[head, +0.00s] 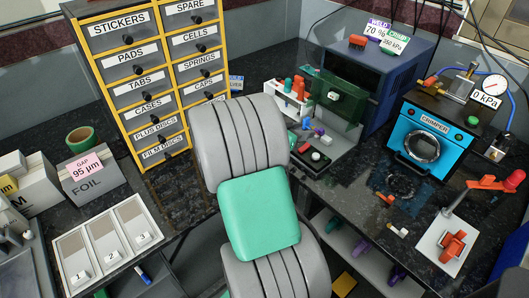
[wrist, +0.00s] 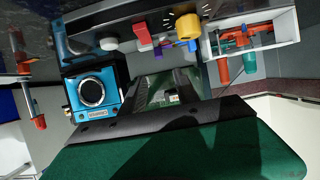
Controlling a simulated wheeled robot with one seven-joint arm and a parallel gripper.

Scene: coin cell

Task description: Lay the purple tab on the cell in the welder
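The blue welder (head: 375,75), with its dark green front shield (head: 340,95), stands at the back of the right bench in the head view. I cannot make out the cell.
The blue crimper (head: 425,145) stands right of the welder; it also shows in the wrist view (wrist: 92,92). A white tool rack (head: 289,101) stands at the welder's left. Labelled drawers (head: 150,85) and a white three-compartment tray (head: 85,250) are at left.

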